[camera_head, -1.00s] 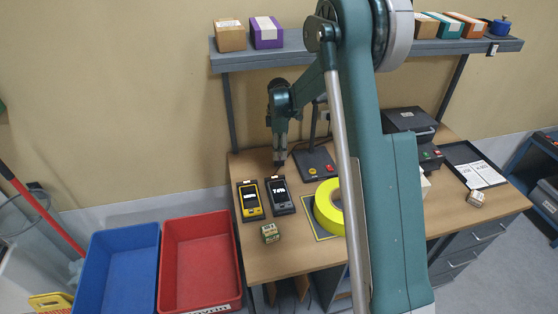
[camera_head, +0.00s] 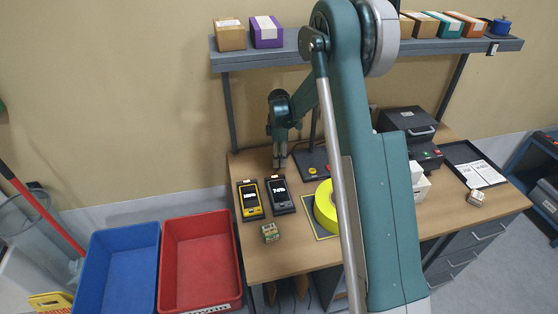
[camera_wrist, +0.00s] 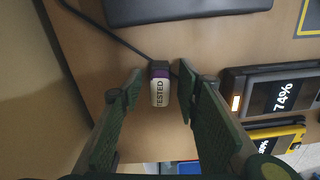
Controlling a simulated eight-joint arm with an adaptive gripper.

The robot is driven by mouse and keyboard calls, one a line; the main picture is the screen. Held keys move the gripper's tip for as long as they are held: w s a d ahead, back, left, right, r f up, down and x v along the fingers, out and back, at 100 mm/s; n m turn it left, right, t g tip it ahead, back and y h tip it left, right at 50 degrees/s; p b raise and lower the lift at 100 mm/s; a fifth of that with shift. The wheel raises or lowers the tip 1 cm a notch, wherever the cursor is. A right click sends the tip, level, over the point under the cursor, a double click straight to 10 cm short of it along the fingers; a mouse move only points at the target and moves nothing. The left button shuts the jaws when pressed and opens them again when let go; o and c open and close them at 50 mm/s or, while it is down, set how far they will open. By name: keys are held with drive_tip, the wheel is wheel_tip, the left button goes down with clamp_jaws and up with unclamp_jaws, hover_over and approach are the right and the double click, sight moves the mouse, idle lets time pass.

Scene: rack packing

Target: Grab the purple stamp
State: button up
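The stamp (camera_wrist: 160,88) shows in the wrist view, with a white body marked TESTED and a purple and dark end. It sits just beyond and between the two fingertips of my gripper (camera_wrist: 158,80). The fingers are spread apart, with a gap visible on each side of the stamp. In the head view my gripper (camera_head: 280,160) points down over the back left of the desk, behind the two phone-like devices. I cannot make out the stamp in the head view; the gripper seems to cover that spot.
A yellow device (camera_head: 250,200) and a grey device (camera_head: 279,195) lie in front of my gripper. A dark cable (camera_wrist: 110,33) runs close to the stamp. A dark-based stand (camera_head: 313,162) is to the right. Red (camera_head: 201,220) and blue (camera_head: 118,238) bins stand left.

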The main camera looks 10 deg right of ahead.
drive_tip(key=shift+f, duration=0.1)
idle(0.5)
drive_tip(key=c, duration=1)
drive_tip(key=shift+s, duration=0.1)
drive_tip(key=shift+s+r, duration=0.3)
drive_tip(key=shift+r, duration=0.1)
wheel_tip(320, 180, up, 6)
drive_tip(key=s, duration=1.9)
drive_tip(key=shift+s+r+b, duration=0.1)
drive_tip(key=shift+b, duration=0.25)
